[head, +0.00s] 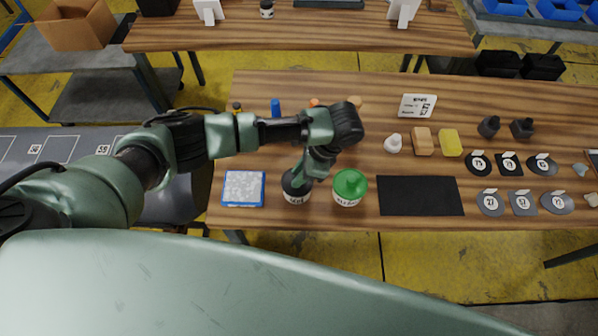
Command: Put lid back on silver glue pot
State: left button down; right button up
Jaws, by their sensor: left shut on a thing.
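A glue pot with a dark top and a pale label (296,198) stands near the front edge of the table. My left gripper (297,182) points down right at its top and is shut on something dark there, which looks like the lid. I cannot tell whether this lid rests on the pot or is slightly above it, as the gripper hides the rim. A second pot with a green lid (350,183) stands just to the right, apart from the gripper. My right gripper is not in view.
A blue-edged tray (243,188) lies left of the pot. A black mat (420,196) lies right of the green pot. A yellow sponge (451,142), a tan block (422,141) and several numbered patches (490,203) are farther right. A small sign (418,106) stands behind.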

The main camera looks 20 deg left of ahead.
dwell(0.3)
pick_arm(q)
jog(key=c, duration=0.7)
grip_release()
notch_tip(320, 180, up, 5)
jog(key=p, duration=0.5)
jog(key=shift+p, duration=0.3)
jog(key=shift+r+p, duration=0.3)
jog(key=shift+r, duration=0.7)
grip_shut()
